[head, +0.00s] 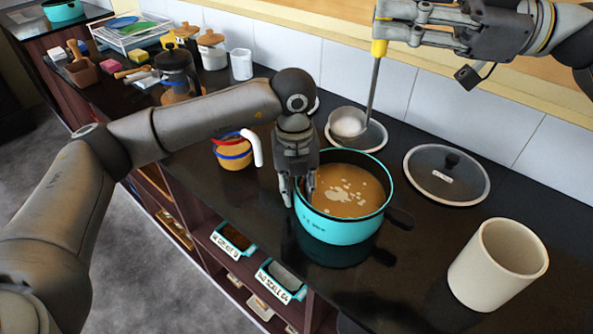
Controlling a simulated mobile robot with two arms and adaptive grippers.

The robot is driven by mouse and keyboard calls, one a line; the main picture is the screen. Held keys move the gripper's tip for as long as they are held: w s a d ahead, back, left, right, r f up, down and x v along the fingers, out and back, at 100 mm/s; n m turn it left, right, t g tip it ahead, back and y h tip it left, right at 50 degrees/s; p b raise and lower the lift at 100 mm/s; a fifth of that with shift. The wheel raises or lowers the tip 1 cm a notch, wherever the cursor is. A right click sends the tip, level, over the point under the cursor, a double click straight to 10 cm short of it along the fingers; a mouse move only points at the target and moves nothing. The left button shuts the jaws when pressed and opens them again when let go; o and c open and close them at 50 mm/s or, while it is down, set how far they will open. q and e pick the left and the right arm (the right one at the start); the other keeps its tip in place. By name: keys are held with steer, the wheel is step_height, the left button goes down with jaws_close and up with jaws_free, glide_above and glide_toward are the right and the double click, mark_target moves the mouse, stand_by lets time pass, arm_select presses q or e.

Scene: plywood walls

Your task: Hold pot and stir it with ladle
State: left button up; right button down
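The teal pot (331,228) stands on the black counter, filled with brown soup (345,195) with pale bits floating in it. Its black handle (400,218) sticks out at the right. My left gripper (298,192) points down at the pot's left rim, its fingertips apart. I cannot tell if they press on the pot; any handle on that side is hidden. My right gripper (379,30) is at the top, shut on the yellow top of the ladle (373,88). The ladle hangs nearly upright, its bowl (348,122) over a round grey dish (372,139) behind the pot.
A glass lid (447,176) lies right of the dish. A cream canister (497,264) stands at the front right. An orange cup (233,152) is left of the pot. A coffee press (178,75), jars and a dish rack (128,33) stand farther left. White tiles line the back.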

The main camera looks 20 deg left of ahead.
arm_select(q)
steer(key=shift+f, duration=0.7)
jaws_close()
